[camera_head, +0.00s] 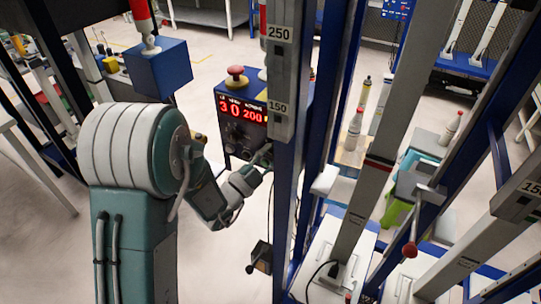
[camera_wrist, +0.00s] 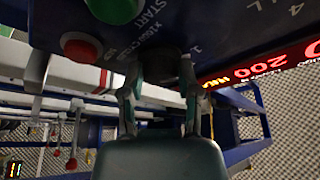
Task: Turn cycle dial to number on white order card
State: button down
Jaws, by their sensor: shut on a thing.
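The dark blue control box (camera_head: 237,130) stands in the middle of the head view, with a red lit display (camera_head: 241,110) that appears to read 3, 0 and 200. The panel appears upside down there, with small white numbers near the dial. The dial's pointer cannot be made out. I cannot identify a white order card in either view.
A red mushroom button (camera_head: 236,75) tops the box. In the wrist view a green button (camera_wrist: 115,8) and a red button (camera_wrist: 82,47) sit close to my fingers. Tall posts (camera_head: 286,130) marked 150 and 250 stand just right of my gripper.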

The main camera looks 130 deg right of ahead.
jog(key=shift+c, duration=1.6)
grip_release()
jog(key=shift+f, duration=0.35)
jog(key=shift+d+r, duration=0.1)
jog(key=shift+r, duration=0.05)
jog(key=v, duration=1.2)
